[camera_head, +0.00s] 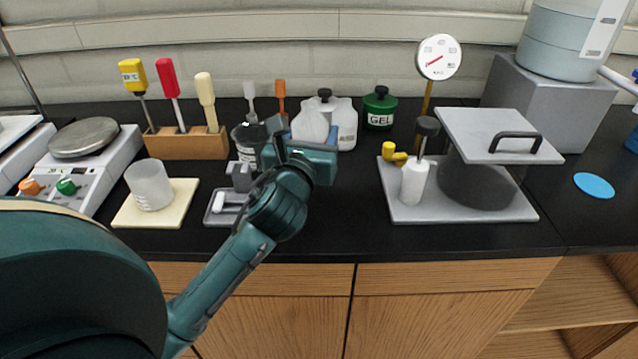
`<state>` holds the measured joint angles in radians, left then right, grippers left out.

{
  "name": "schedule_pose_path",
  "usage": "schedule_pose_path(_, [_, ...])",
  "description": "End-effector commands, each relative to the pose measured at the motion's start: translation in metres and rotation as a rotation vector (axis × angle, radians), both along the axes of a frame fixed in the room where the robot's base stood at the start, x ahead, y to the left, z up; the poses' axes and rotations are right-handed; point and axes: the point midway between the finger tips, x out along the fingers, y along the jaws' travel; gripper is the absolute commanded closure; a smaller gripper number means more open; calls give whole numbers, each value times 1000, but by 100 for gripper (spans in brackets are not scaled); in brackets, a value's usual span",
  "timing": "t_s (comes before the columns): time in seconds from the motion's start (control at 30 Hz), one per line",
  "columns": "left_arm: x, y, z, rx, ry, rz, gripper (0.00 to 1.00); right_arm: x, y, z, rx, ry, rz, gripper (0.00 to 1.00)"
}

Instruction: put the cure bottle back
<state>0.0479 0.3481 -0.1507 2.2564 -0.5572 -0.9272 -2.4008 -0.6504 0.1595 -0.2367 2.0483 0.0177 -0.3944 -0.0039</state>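A white jug-like bottle (346,122) with a dark cap stands at the back of the counter near the wall. Its label is too small to read, so I cannot tell for certain that it is the cure bottle. A second white rounded shape (310,124) shows against its left side; I cannot tell whether it is part of the same bottle. My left gripper (283,138) is in front of these, covering their lower left part. Its fingers are too hidden to show whether they are open or hold anything. My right gripper is not in view.
A green GEL jar (380,108) stands right of the bottle. A dark-rimmed clear cup (247,148) and a grey tray (216,216) lie left of the gripper. Counter front centre is clear.

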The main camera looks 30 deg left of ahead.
Motion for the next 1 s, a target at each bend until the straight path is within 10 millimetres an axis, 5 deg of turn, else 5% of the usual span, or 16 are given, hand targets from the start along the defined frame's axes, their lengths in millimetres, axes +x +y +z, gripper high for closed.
schedule_pose_path(0.7, [3, 3, -91, -7, 7, 6, 71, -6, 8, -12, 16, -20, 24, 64])
schedule_pose_path(1.0, [3, 3, -95, -4, 5, 4, 71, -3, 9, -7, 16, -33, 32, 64])
